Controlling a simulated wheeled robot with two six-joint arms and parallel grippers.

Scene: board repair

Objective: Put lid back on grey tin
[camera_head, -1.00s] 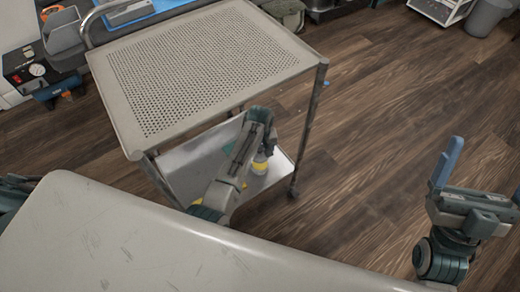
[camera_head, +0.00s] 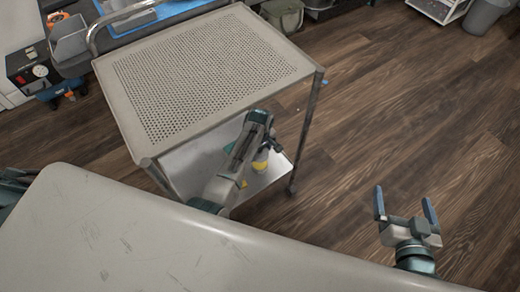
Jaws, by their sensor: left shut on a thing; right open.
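I cannot make out the grey tin or its lid in the head view. My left arm reaches across the front of the perforated cart (camera_head: 205,70), with its wrist end above the lower shelf (camera_head: 205,158). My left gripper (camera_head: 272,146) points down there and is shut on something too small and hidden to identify. A yellow and white thing (camera_head: 261,161) shows just beside it; I cannot tell whether they touch. My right gripper (camera_head: 406,204) is open and empty, fingers pointing up, over the floor at the right.
A pale, scratched surface (camera_head: 110,235) fills the front left. The cart's perforated top is bare. Behind it are a blue mat (camera_head: 165,12), a grey bin (camera_head: 70,40) and a black box with a gauge (camera_head: 32,70). The wooden floor (camera_head: 410,100) at right is clear.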

